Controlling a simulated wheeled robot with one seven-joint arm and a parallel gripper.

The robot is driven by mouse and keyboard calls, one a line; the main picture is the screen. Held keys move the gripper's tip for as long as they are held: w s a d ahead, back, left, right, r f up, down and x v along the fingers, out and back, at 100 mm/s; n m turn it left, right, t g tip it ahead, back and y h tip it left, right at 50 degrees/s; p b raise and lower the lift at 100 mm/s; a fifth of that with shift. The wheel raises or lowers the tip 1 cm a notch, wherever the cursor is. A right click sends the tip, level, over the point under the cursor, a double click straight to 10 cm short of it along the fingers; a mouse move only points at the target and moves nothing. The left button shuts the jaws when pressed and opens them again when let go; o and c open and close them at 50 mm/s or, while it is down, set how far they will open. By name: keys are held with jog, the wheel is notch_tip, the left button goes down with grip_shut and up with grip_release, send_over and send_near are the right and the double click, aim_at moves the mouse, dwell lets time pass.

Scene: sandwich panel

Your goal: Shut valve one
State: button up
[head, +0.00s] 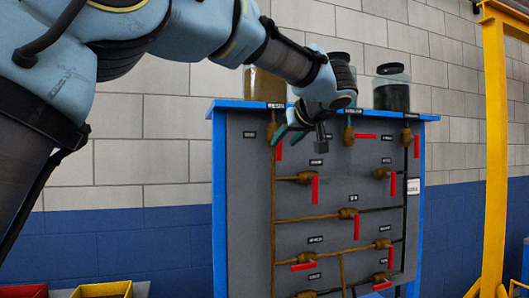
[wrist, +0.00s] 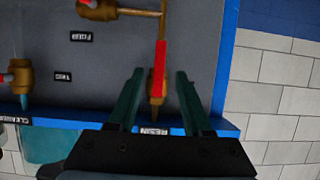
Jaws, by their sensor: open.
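A grey panel (head: 340,195) with a blue frame carries several brown valves with red handles. My gripper (head: 290,128) is at its top left, beside the valve under the label that seems to read RESIN (head: 275,105). That valve's red handle (head: 278,150) hangs down along the vertical brown pipe. In the wrist view, which sees the panel upside down, the red handle (wrist: 159,68) lies between the two open green fingers of my gripper (wrist: 160,73), with no clear contact. The brown valve body (wrist: 156,91) is behind it. I cannot read which label names valve one.
Jars, one with dark contents (head: 391,93), stand on the panel's top ledge. Another valve (wrist: 97,10) is close by in the wrist view. A yellow post (head: 495,150) stands at the right. Red and yellow bins (head: 100,290) are at lower left.

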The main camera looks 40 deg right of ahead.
aim_at(278, 148)
jog(key=p+x, duration=0.1)
jog(key=x, duration=0.8)
jog(key=shift+p, duration=0.4)
grip_shut()
dwell(0.9)
